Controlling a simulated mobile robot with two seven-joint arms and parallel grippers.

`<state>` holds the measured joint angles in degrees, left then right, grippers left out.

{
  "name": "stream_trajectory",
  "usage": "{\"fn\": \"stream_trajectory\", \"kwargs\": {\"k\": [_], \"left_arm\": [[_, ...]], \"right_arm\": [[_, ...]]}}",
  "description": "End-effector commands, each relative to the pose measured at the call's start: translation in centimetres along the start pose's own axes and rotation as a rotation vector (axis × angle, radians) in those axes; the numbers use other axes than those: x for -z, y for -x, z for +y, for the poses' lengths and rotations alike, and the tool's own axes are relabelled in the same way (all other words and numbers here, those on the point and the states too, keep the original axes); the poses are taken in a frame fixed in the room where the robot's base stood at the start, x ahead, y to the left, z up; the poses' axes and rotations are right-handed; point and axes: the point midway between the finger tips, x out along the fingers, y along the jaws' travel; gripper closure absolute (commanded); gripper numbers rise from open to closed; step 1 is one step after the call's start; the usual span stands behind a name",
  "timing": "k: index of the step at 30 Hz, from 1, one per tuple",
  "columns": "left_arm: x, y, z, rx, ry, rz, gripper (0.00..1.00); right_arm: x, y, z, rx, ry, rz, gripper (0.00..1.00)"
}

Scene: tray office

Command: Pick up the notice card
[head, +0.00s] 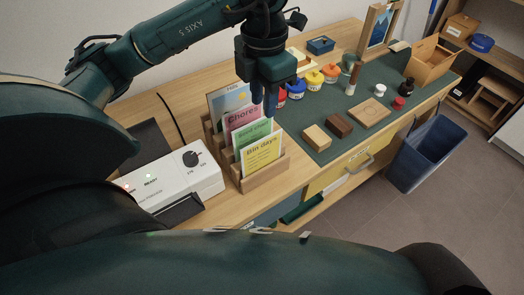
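Several cards stand upright in a stepped wooden rack (266,180) in the head view. The front one is a yellow card (261,155) reading "Bin days". Behind it are a green card (250,134), a pink card (240,116) and a pale blue and white card (228,98). I cannot tell which is called the notice card. My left gripper (264,104) points down at the right edge of the rear cards, its two fingers apart with nothing seen between them. Its fingers hide a little of what lies behind. My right gripper is not in view.
A white machine (172,186) with a black knob stands left of the rack. To the right, a green mat (335,117) carries paint pots, wooden blocks (316,137) and a wooden box (432,62). A blue bin (427,150) stands on the floor beyond the desk.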

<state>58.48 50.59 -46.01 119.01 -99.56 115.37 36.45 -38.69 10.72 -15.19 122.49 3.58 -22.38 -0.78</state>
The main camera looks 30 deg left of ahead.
Motion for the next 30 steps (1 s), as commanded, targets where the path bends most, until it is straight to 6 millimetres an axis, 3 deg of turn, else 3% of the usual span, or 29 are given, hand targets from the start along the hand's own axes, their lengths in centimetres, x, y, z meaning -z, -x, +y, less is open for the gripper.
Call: {"fn": "stream_trajectory", "kwargs": {"k": [1, 9, 14, 24, 30], "left_arm": [[0.1, -1.4, -0.2, 0.006, -0.002, 0.006, 0.71], [0.1, -5.6, -0.2, 0.006, -0.004, 0.004, 0.71], [0.2, -6.5, -0.3, 0.006, -0.004, 0.002, 0.71], [0.8, -11.0, -0.7, 0.009, -0.006, 0.003, 0.71], [0.8, -11.5, -0.7, 0.007, -0.006, 0.000, 0.71]], "right_arm": [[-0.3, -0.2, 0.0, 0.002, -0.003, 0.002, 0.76], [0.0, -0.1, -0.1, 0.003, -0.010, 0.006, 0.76], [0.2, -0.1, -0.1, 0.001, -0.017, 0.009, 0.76], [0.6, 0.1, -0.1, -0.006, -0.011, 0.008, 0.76], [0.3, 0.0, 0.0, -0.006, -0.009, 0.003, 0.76]]}}
